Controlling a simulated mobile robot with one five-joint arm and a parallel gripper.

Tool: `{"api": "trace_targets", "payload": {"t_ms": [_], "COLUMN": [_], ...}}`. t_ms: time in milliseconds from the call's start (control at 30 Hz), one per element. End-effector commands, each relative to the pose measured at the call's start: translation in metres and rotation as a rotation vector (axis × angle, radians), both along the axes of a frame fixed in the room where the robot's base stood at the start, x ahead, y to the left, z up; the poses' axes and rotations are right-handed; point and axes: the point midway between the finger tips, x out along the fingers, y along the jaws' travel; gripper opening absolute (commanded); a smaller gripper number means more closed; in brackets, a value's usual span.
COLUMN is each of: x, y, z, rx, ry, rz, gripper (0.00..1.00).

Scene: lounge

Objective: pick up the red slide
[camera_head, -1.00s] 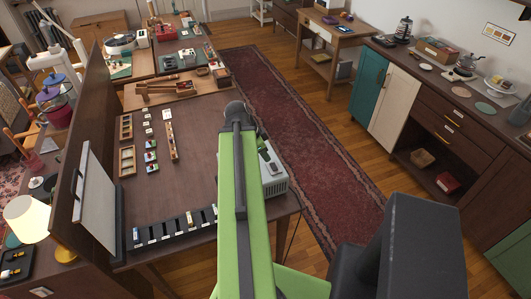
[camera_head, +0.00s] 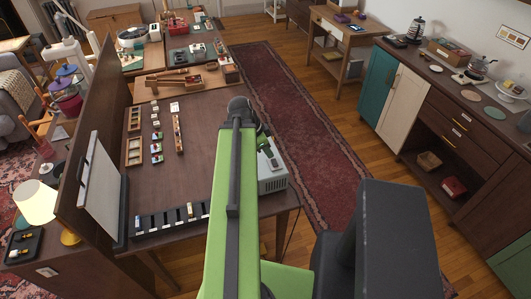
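Several small slides stand in a short column on the dark wooden table (camera_head: 205,130), between wooden trays and a narrow strip. Some carry coloured pictures, such as a slide (camera_head: 157,147) with reddish and green patches, but they are too small for me to tell which one is the red slide. A dark slotted rack (camera_head: 165,222) near the table's front edge holds a few slides, one yellowish. My green arm reaches over the right part of the table.
A grey box-like device (camera_head: 272,178) sits at the table's right edge, close to my arm. A tilted white panel (camera_head: 100,190) and a tall wooden partition (camera_head: 84,130) border the left. A long narrow strip (camera_head: 178,134) stands right of the slides; the table's middle is bare.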

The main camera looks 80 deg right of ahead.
Motion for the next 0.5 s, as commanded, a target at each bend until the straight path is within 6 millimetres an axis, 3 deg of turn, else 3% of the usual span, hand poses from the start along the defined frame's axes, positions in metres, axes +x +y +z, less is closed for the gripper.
{"api": "trace_targets", "payload": {"t_ms": [100,500], "x": [-0.0032,-0.0073], "y": [-0.0017,-0.003], "z": [-0.0001,0.0], "rx": [0.0,0.0], "ry": [0.0,0.0], "rz": [-0.006,-0.013], "gripper": [0.01,0.53]}}
